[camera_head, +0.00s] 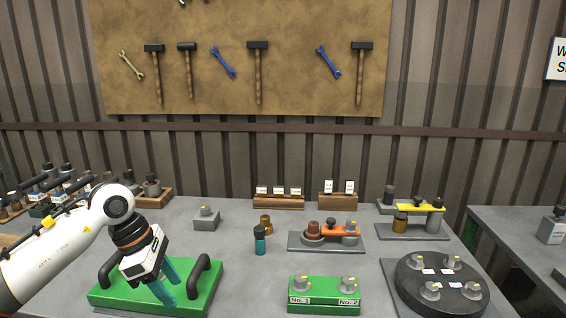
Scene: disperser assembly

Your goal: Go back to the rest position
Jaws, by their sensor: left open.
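My left gripper (167,283) comes in from the left on a white arm, with teal fingers pointing down. It is open, over the green tray (205,297) with two black handles, at the table's front left. I cannot tell whether the fingertips touch the tray. I see nothing between the fingers. My right gripper is not in view.
The grey table (240,285) carries a teal bottle (260,241), a green two-station block (324,296), an orange-clamped fixture (340,231), a yellow-clamped fixture (420,209) and a round black turntable (440,285). Wooden racks (278,202) stand at the back. Free room lies around the middle.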

